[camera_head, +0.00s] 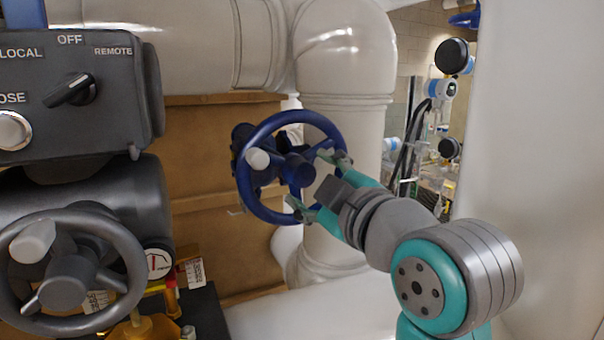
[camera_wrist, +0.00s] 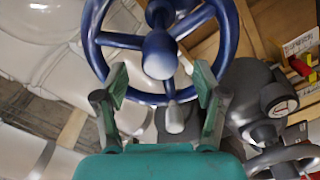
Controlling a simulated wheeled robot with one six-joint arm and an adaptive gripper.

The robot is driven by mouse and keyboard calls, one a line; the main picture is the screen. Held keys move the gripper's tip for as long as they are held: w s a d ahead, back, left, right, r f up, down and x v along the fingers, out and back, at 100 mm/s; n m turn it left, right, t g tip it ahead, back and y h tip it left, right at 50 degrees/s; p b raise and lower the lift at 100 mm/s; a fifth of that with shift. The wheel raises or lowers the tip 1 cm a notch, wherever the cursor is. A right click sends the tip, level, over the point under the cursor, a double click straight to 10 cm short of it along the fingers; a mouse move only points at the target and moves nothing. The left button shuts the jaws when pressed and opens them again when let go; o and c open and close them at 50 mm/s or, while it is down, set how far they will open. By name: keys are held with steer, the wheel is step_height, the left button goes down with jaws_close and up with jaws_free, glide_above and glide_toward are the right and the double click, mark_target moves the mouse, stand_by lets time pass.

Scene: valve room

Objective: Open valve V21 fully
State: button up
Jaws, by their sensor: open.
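A blue handwheel valve (camera_head: 297,172) stands in the middle of the head view, with spokes, a round hub and a pale grey knob (camera_head: 258,159) on its rim side. No V21 tag is readable on it. My gripper (camera_head: 318,182) is open at the wheel's right side, its fingers at the rim. In the wrist view, the blue wheel (camera_wrist: 160,55) is ahead of my gripper (camera_wrist: 161,78). The lower rim and the pale knob (camera_wrist: 175,118) show between the spread fingers. I cannot tell whether a finger touches the rim.
A dark actuator box (camera_head: 75,90) with a LOCAL/OFF/REMOTE selector stands at left, above a grey handwheel (camera_head: 65,280). Large white pipes (camera_head: 345,60) run behind and above the blue wheel. A pale surface (camera_head: 540,150) borders the right side. Brown panelling (camera_head: 200,200) lies behind.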

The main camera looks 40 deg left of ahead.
mark_target(305, 176)
steer(key=shift+x, duration=1.95)
steer(key=c, duration=1.3)
steer(key=shift+o, duration=0.2)
steer(key=n, duration=0.4)
steer(key=shift+r+n, duration=0.1)
steer(key=shift+n, duration=1.8)
